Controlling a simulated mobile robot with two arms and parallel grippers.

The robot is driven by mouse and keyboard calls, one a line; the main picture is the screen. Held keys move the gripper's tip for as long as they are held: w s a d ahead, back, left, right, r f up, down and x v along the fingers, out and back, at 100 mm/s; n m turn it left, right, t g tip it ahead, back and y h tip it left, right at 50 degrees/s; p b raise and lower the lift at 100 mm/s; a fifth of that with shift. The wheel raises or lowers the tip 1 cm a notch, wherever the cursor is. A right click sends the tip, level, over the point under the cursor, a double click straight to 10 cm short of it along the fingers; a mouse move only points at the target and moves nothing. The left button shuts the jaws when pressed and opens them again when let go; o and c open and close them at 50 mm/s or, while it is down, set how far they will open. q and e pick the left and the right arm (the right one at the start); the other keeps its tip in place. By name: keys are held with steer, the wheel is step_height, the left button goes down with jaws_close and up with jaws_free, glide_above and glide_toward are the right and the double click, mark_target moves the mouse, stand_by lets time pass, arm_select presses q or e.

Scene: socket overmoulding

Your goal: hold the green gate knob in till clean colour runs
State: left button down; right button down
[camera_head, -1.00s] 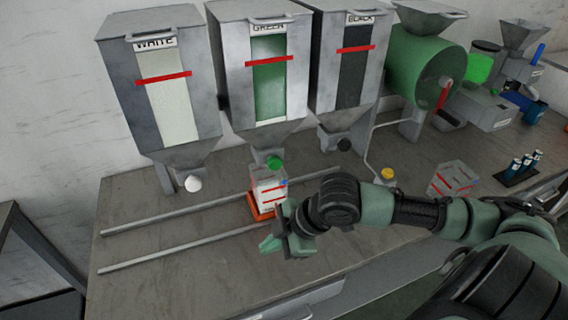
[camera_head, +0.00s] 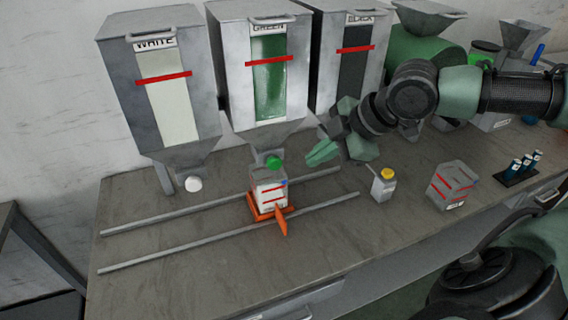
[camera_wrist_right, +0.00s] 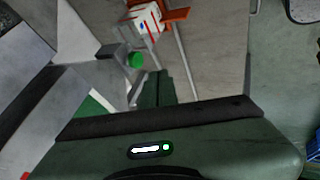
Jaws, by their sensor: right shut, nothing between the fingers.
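The green gate knob (camera_head: 274,162) sticks out at the bottom of the hopper labelled GREEN (camera_head: 268,75). It also shows in the right wrist view (camera_wrist_right: 135,60). A white container with red lines (camera_head: 268,190) stands below it on an orange carriage (camera_head: 281,217) on the rails. My right gripper (camera_head: 312,155) is shut and empty, to the right of the knob and apart from it. In the right wrist view its fingers (camera_wrist_right: 155,88) point toward the area just beside the knob. My left gripper is not in view.
The WHITE hopper (camera_head: 165,90) and BLACK hopper (camera_head: 350,65) flank the green one. A yellow-capped bottle (camera_head: 384,188), a red-striped block (camera_head: 453,186) and blue-topped vials (camera_head: 524,163) are on the bench. The front left of the bench (camera_head: 180,285) is clear.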

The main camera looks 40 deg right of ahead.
mark_target(275, 163)
steer(key=w+a+f+p, duration=0.1)
steer(key=w+f+p, duration=0.1)
steer(key=w+f, duration=0.6)
steer(key=shift+w+a, duration=0.35)
steer(key=shift+w, duration=0.3)
